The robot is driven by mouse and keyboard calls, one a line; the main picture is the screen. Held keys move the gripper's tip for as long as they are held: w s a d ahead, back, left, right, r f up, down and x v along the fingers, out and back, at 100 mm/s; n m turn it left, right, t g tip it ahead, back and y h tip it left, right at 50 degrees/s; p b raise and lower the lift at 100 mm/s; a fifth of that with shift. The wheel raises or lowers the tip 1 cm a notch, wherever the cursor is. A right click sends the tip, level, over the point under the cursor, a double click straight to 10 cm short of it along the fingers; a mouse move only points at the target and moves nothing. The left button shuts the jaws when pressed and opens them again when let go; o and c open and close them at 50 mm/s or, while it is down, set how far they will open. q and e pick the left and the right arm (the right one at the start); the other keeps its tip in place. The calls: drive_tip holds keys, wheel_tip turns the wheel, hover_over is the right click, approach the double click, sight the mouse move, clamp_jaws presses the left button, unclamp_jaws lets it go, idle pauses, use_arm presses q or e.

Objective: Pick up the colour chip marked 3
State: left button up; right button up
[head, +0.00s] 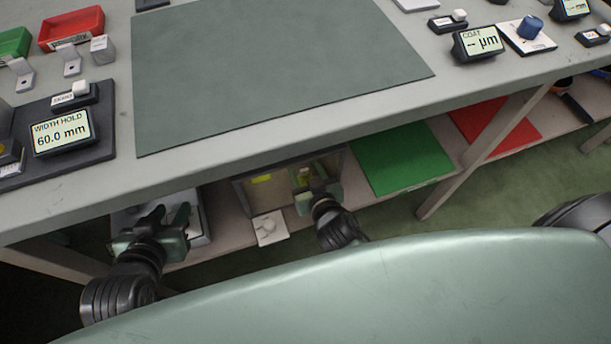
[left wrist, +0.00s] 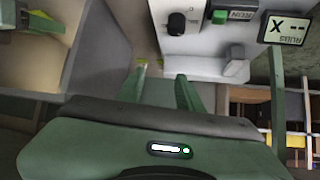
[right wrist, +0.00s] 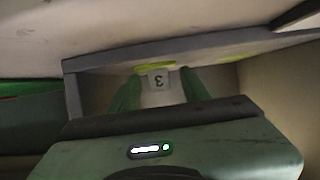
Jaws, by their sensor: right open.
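In the right wrist view, a pale grey tag marked 3 (right wrist: 158,80) shows upside down between the fingertips of my right gripper (right wrist: 158,88). A yellow-green strip (right wrist: 155,66) lies just beyond it. The fingers stand apart on either side of the tag; contact cannot be told. In the head view my right gripper (head: 316,192) reaches into an open-fronted box (head: 243,194) on the lower shelf and partly hides its contents. A yellow patch (head: 262,178) shows inside the box at left. My left gripper (head: 166,222) is open and empty, beside a light grey device (left wrist: 207,50) on that shelf.
The table edge (head: 290,131) overhangs the lower shelf. A white plate (head: 270,228) lies before the box. A width gauge (head: 62,132) stands on the table.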

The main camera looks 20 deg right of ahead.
clamp_jaws()
idle(0.3)
